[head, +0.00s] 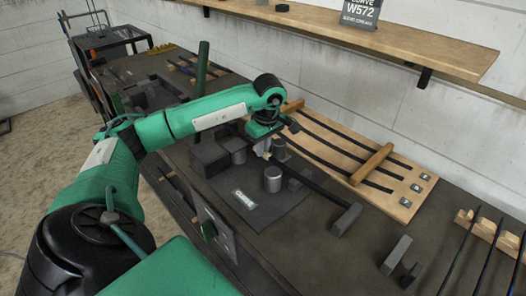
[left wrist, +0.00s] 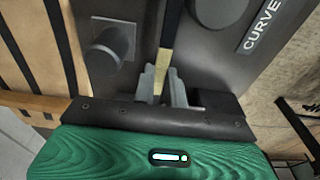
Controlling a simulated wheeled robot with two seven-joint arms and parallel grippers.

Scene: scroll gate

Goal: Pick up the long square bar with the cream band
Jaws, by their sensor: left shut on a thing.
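The long square bar is dark and runs up the left wrist view (left wrist: 172,22), with a cream band (left wrist: 163,62) near my fingers. My left gripper (left wrist: 161,86) is shut on the bar at or just below the cream band; the fingers hide part of it. In the head view the left gripper (head: 264,150) is low over the bench, and the dark bar (head: 322,190) extends from it toward the lower right, to a dark block (head: 347,219). I cannot tell whether the bar touches its supports. My right gripper is not in view.
A grey cylinder (head: 272,180) stands close beside the bar on a dark mat with a label plate (head: 245,200). Dark blocks (head: 209,158) stand left of the gripper. A wooden board with black strips (head: 400,200) lies behind. A grey block (head: 396,254) sits at front right.

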